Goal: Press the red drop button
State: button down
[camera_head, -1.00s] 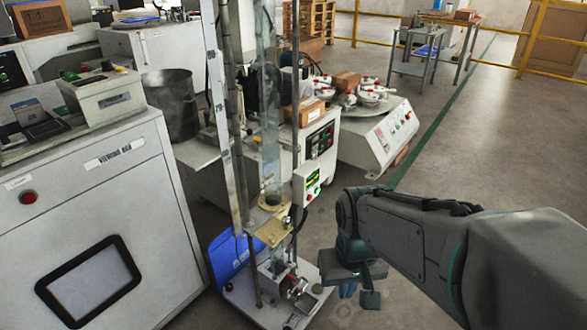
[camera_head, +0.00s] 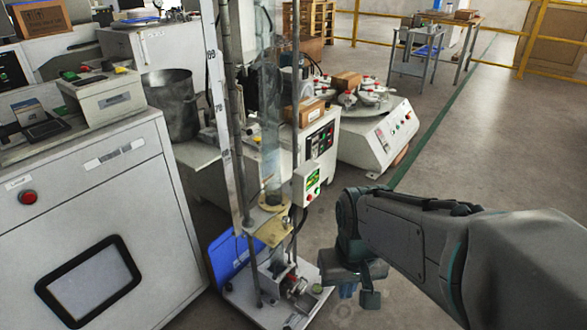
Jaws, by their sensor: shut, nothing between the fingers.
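The drop tester's small white control box (camera_head: 308,183) is on the tall stand, right of the clear tube (camera_head: 270,140). It has a lit green display and small buttons. A small red button (camera_head: 310,196) shows low on its face. My gripper (camera_head: 359,295) hangs below and to the right of the box, apart from it, over the floor beside the stand's base. Its fingers point down and look empty; my wrist partly hides them.
The stand's white base plate (camera_head: 265,312) carries a small metal fixture. A blue bin (camera_head: 228,258) stands behind it. A grey-white cabinet (camera_head: 90,220) with another red button (camera_head: 28,197) fills the left. A white machine (camera_head: 378,138) stands behind; the floor at right is clear.

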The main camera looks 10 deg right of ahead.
jog(key=r+p, duration=0.5)
jog(key=shift+a+r, duration=0.2)
jog(key=shift+r, duration=0.1)
